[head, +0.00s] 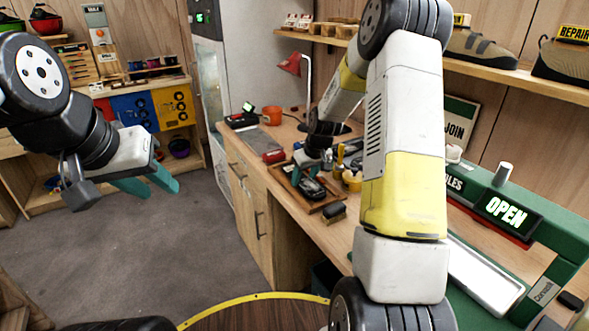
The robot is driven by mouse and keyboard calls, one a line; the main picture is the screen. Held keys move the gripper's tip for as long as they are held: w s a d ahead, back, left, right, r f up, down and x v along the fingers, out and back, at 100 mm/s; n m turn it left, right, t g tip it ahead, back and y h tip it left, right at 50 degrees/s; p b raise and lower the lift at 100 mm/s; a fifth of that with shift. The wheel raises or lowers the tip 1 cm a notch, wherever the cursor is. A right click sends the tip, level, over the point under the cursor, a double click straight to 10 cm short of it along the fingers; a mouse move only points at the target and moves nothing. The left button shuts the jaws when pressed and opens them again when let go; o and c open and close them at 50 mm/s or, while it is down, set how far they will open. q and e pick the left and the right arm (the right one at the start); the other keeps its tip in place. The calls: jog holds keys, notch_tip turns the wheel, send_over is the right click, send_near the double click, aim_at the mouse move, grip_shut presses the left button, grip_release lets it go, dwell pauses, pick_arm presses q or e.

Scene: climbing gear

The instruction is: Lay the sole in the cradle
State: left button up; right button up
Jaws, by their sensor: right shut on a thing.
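My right gripper (309,172) reaches down over the workbench. Its teal fingers are shut on a dark sole-like piece (312,188), which is small and partly hidden here. The piece is at a shallow wooden tray (330,205); I cannot tell whether it touches it. A green station (558,222) with an "OPEN" display stands at the right and carries a long white tray-like recess (485,275), which looks empty. I cannot tell for certain which part is the cradle. My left gripper (148,184) is open and empty over the floor at the left.
A dark brush-like block (334,212) lies at the tray's near corner. Small tools and yellow pots (352,181) stand behind my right gripper. An orange cup (272,116) and a red lamp (291,64) are further back. My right arm hides the bench's middle.

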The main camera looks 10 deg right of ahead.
jog(key=o, duration=1.3)
jog(key=shift+f, duration=0.1)
jog(key=s+a+r+m, duration=0.1)
jog(key=s+r, duration=0.7)
jog(key=r, duration=0.3)
jog(key=s+a+r, duration=0.1)
jog(key=s+r, duration=0.6)
jog(key=r, duration=0.4)
jog(key=s+a+r, duration=0.1)
jog(key=s, duration=0.5)
jog(key=s+a+m+t, duration=0.1)
jog(key=s, duration=0.5)
jog(key=s+r+m, duration=0.1)
jog(key=s, duration=0.5)
jog(key=shift+s+a+r+t+y, duration=0.1)
jog(key=shift+a+r+t+y, duration=0.2)
jog(key=shift+a+t, duration=0.1)
